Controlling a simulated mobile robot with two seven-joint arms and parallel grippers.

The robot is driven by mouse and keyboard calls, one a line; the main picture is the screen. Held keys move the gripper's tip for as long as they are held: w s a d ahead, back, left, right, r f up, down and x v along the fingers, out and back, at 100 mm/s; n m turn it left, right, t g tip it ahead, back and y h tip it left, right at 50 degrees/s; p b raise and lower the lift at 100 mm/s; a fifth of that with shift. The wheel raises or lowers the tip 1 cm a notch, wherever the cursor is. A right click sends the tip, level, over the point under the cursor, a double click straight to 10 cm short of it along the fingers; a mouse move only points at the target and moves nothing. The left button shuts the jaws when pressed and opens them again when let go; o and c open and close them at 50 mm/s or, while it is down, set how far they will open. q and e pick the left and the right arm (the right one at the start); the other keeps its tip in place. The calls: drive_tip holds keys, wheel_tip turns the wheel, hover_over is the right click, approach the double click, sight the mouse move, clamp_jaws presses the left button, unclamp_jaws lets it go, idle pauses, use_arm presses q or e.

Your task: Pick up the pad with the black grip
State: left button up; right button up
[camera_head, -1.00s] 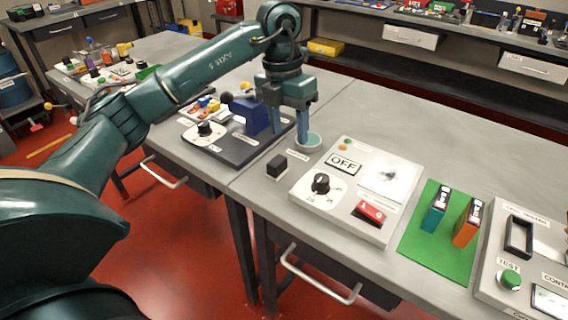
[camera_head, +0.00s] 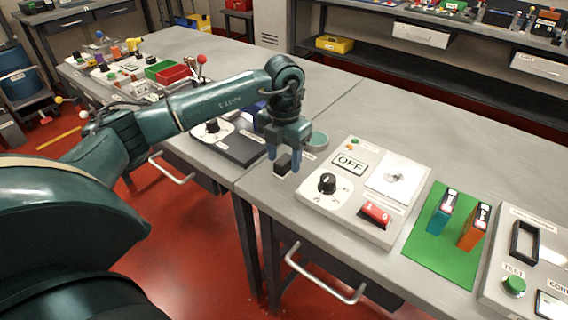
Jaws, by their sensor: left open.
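A small black block (camera_head: 282,167), which looks like the black grip, stands near the front edge of the grey table, left of the white panel marked OFF. Any pad under it is too small to make out. My left gripper (camera_head: 284,160) points down, open, with one finger to each side of the block in the picture. I cannot tell whether the fingertips are level with the block or still above it. A round greenish dish (camera_head: 318,140) sits just behind the gripper. My right gripper is not in view.
The white panel (camera_head: 330,207) with a black knob and red switch is close on the right. Beyond it is a green mat (camera_head: 424,246) with a teal and an orange block.

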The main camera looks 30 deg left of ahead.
sight(284, 159)
use_arm(q)
drive_tip(key=shift+f, duration=0.7)
drive_tip(key=shift+c, duration=0.4)
drive_tip(key=c, duration=1)
wheel_tip(284, 159, up, 10)
drive_tip(key=shift+r+b, duration=0.1)
drive_tip(key=shift+b, duration=0.25)
